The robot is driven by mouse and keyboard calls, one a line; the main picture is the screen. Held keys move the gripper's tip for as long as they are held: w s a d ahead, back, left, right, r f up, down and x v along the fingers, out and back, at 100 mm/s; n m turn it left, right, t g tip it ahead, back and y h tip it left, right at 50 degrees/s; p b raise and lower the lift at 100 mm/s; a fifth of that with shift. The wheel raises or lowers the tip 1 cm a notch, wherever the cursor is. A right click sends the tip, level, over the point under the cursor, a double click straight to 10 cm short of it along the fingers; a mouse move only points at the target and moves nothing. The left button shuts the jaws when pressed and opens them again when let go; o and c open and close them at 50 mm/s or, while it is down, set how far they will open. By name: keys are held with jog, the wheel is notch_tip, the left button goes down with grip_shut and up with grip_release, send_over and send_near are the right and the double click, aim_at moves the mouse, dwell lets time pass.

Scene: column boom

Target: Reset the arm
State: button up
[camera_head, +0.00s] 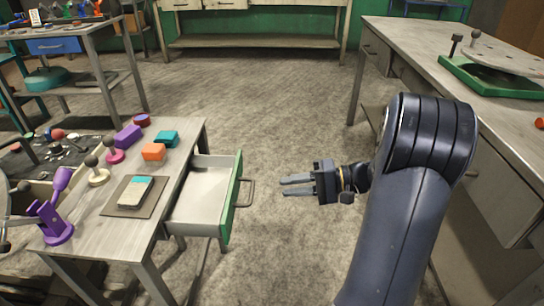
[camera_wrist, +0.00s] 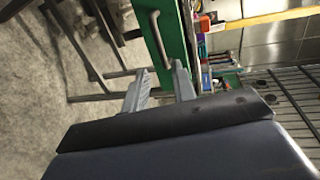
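My gripper (camera_head: 284,187) is in the middle of the head view, over the floor and to the right of an open drawer. Its two grey fingers point left towards the drawer and stand apart with nothing between them. In the wrist view the gripper (camera_wrist: 159,85) also shows both fingers apart and empty. My dark arm comes up from the bottom right of the head view, and its large upper joint hides part of the right-hand bench.
The open drawer (camera_head: 201,196) looks empty; its green front (camera_head: 232,198) and handle face my gripper. The left table (camera_head: 95,233) carries a phone-like block (camera_head: 136,192), coloured blocks and knobs. A green tray (camera_head: 505,82) sits on the right bench (camera_head: 405,40). Floor between is clear.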

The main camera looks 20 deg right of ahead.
aim_at(253, 190)
jog(key=b+x, duration=0.2)
jog(key=x, duration=0.8)
jog(key=shift+a+f, duration=0.1)
jog(key=shift+w+a, duration=0.2)
jog(key=shift+a, duration=0.25)
